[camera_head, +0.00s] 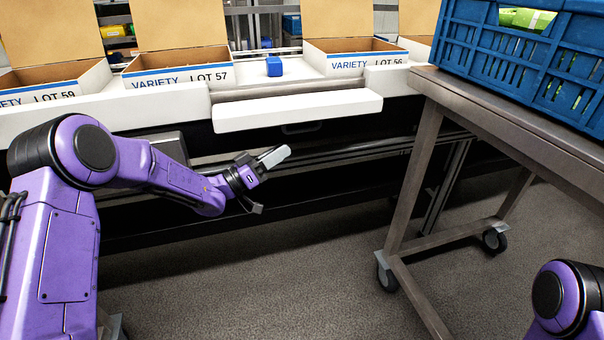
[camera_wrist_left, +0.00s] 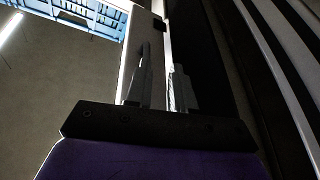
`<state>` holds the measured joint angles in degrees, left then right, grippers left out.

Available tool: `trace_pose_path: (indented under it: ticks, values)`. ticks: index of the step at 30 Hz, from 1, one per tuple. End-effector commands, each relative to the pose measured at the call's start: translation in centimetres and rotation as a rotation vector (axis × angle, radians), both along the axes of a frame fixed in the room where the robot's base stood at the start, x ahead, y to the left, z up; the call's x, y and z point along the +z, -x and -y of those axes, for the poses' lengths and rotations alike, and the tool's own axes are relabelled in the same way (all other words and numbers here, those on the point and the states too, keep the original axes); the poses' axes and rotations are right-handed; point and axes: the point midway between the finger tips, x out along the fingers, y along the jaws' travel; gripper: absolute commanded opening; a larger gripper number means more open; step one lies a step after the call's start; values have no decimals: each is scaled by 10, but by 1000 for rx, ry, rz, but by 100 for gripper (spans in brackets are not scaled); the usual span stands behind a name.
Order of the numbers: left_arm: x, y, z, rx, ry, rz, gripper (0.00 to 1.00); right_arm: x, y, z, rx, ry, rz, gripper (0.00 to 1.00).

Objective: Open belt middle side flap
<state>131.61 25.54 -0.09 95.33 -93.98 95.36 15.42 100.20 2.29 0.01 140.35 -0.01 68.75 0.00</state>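The white middle side flap (camera_head: 297,112) of the belt juts out toward me, below the line of the white side rails beside it. It looks swung outward and down. My right gripper is out of view.
Open cartons (camera_head: 178,78) marked VARIETY stand along the belt behind the white rail (camera_head: 110,110). A wheeled metal table (camera_head: 490,112) with a blue crate (camera_head: 480,50) stands at the right. The floor between the table and my left arm is clear.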

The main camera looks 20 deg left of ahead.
Motion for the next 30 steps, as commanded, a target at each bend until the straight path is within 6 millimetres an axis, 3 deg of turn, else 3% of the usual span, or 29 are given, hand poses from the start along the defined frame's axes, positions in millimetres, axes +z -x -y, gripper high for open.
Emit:
trace_pose_path:
  ticks: [1,3,7,18,27,30]
  values:
    - [0,0,-4,-33,-14,56,23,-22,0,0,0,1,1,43]
    - [12,1,-7,-72,-35,102,23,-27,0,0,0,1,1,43]
    - [25,-2,-2,-99,-52,129,23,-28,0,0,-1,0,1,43]
    - [48,-38,43,-99,-54,126,23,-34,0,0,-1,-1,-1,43]
    - [50,-41,47,-98,-51,124,23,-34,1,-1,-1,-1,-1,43]
    - [50,-41,46,-97,-51,124,0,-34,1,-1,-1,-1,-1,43]
